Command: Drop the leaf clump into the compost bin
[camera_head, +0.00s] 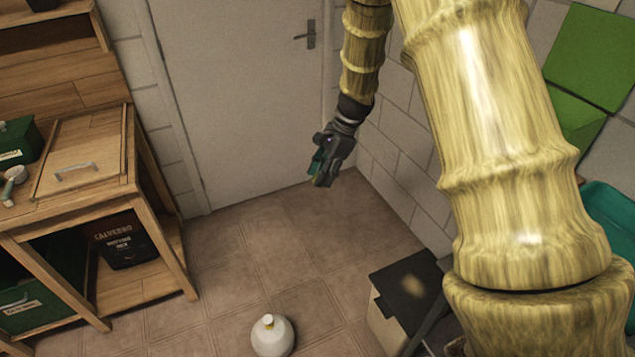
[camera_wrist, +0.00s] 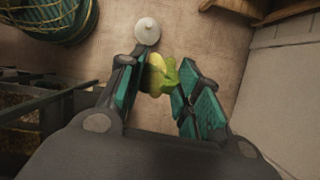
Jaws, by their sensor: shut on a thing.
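My gripper (camera_head: 322,172) hangs in the air in front of the door, pointing down, in the head view. In the wrist view my gripper (camera_wrist: 158,82) is shut on the yellow-green leaf clump (camera_wrist: 160,76), which sits between the teal finger pads. The clump cannot be made out clearly in the head view. A pale box with a dark top (camera_head: 405,293) stands on the floor at the lower right, to the right of and nearer than my gripper. It may be the compost bin; I see no label on it.
A white round container (camera_head: 271,337) stands on the floor; it also shows in the wrist view (camera_wrist: 147,31). A wooden bench (camera_head: 87,160) with a dark sack (camera_head: 122,240) below stands at left. A teal container (camera_head: 610,215) is at right. The floor before the door is clear.

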